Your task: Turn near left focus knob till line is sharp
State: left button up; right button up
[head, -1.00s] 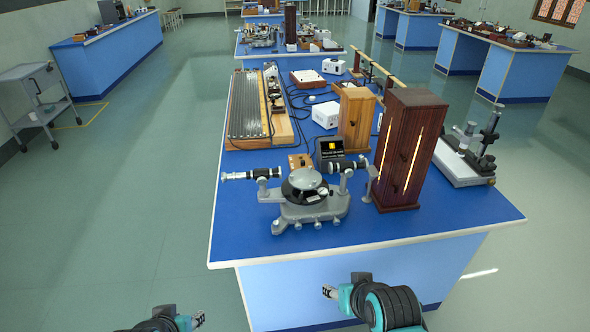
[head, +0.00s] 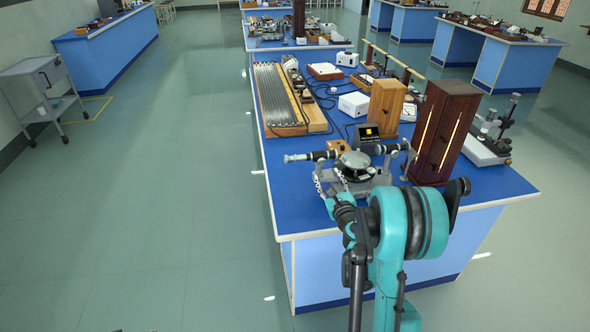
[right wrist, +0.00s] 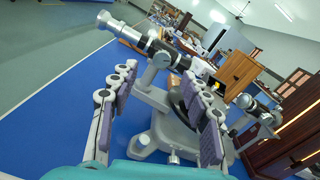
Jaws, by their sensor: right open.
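The grey spectrometer (head: 360,180) stands near the front edge of the blue bench, and its base shows in the right wrist view (right wrist: 170,140). Its black-and-silver tube (head: 305,157) points left; in the right wrist view the tube (right wrist: 170,57) rises to the upper left. My right gripper (head: 330,182) is open and empty at the front left of the spectrometer. In the right wrist view its padded fingers (right wrist: 157,80) stand apart, with the tube beyond and above them. I cannot make out the focus knob clearly, nor any line image. My left gripper is out of view.
A tall dark wooden cabinet (head: 442,135) with glowing slits stands right of the spectrometer. Behind are a small black display box (head: 367,133), a lighter wooden box (head: 386,108) and a long ribbed rack (head: 280,95). The bench's left front corner is clear.

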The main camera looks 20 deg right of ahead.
aim_at(322, 163)
jog(key=shift+m, duration=0.6)
jog(key=x, duration=0.2)
jog(key=b+x, duration=0.1)
jog(key=x, duration=0.5)
jog(key=shift+s+d+f+b, duration=0.1)
jog(key=shift+d+f+b, duration=0.2)
jog(key=shift+f+b, duration=0.1)
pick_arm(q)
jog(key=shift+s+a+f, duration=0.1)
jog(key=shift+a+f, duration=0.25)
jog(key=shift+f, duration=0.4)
pick_arm(e)
jog(key=shift+c, duration=0.3)
grip_shut()
